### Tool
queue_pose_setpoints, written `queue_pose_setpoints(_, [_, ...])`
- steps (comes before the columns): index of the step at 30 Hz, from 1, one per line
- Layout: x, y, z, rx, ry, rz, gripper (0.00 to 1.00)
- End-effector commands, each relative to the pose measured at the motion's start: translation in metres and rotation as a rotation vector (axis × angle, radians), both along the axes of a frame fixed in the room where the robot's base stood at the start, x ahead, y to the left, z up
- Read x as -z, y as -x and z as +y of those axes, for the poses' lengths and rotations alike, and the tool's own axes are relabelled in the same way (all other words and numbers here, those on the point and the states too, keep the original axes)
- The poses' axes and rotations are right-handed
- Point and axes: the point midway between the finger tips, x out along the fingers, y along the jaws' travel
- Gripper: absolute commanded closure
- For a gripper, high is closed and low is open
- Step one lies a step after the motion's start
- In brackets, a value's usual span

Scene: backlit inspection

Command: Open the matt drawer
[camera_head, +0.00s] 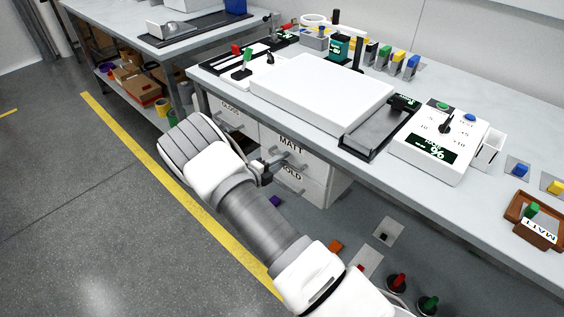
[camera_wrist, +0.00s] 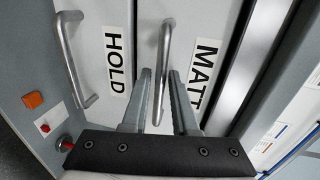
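The matt drawer (camera_head: 268,137) has a white front labelled MATT, under the bench, and its front looks about level with the drawers around it. Its grey bar handle (camera_wrist: 165,45) sits below the label in the head view. My gripper (camera_wrist: 160,74) is open in the wrist view, with one finger on each side of this handle. Gaps show between the fingers and the bar, and I cannot tell any contact. In the head view my gripper (camera_head: 266,168) is at the drawer front, partly hidden by my wrist. The MATT label (camera_wrist: 203,75) lies just right of the fingers in the wrist view.
The HOLD drawer (camera_head: 312,189) is directly below, with its own handle (camera_wrist: 68,60). A GLOSS drawer (camera_head: 229,112) is to the left. The bench top (camera_head: 480,100) overhangs the drawers. Small coloured pieces lie on the floor, including an orange block (camera_head: 335,246).

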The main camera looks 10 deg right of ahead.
Motion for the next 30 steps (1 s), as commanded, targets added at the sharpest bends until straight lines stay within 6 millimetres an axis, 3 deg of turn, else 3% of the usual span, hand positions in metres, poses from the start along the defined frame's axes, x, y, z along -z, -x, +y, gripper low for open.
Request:
queue_pose_setpoints(8, [0.0003,-0.0012,-0.002,0.0,0.0,0.0,0.73])
queue_pose_setpoints(13, [0.0002,-0.0011,-0.0018,0.001,0.0,0.0,1.0])
queue_pose_setpoints(30, [0.0002,-0.0009,-0.0016,0.001,0.0,-0.001,1.0])
